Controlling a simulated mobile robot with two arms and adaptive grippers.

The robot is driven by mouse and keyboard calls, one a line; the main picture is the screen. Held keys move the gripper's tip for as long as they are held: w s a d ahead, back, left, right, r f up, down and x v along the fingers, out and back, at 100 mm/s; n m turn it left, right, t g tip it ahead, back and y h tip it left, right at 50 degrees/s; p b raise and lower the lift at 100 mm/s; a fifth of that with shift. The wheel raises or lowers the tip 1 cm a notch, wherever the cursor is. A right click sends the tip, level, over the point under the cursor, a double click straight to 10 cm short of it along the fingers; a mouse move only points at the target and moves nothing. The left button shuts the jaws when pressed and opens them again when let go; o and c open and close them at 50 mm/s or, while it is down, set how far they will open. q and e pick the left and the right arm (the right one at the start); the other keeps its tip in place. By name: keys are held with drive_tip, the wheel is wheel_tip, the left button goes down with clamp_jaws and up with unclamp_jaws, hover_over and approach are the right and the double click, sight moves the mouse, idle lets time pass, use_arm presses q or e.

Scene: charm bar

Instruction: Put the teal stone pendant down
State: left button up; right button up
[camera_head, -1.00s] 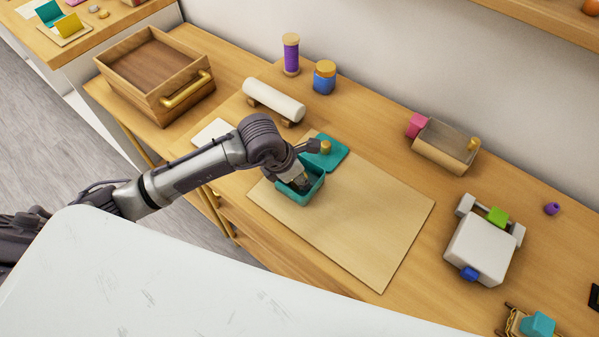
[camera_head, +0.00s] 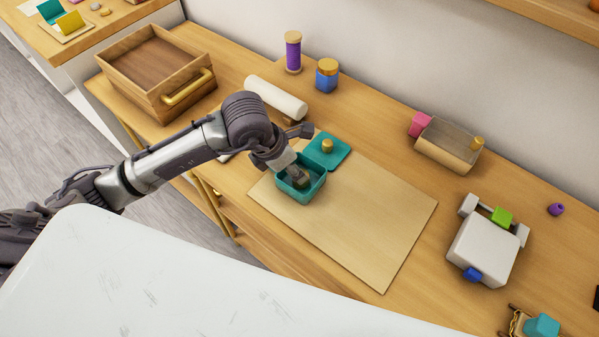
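My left gripper (camera_head: 301,181) points down into a small open teal box (camera_head: 309,197) on the tan mat (camera_head: 376,230). Its fingertips are small and dark against the box interior, so I cannot tell whether they are open or shut. No pendant can be made out in the gripper or the box; the fingers hide part of the inside. A teal lid with a gold knob (camera_head: 328,146) lies just behind the box. A teal block-like piece (camera_head: 541,326) beside a gold chain shows at the lower right; I cannot tell whether it is the pendant. My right gripper is out of view.
A wooden drawer box (camera_head: 150,75), white roll (camera_head: 275,97), purple spool (camera_head: 293,52) and blue jar (camera_head: 327,77) stand behind the arm. A grey-white device (camera_head: 484,250) and wooden holder (camera_head: 448,147) stand right. The mat's right part is clear.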

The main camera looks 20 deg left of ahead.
use_arm(q)
drive_tip(key=v, duration=0.6)
drive_tip(key=shift+r+b, duration=0.25)
drive_tip(key=shift+b, duration=0.1)
drive_tip(key=shift+s, duration=0.1)
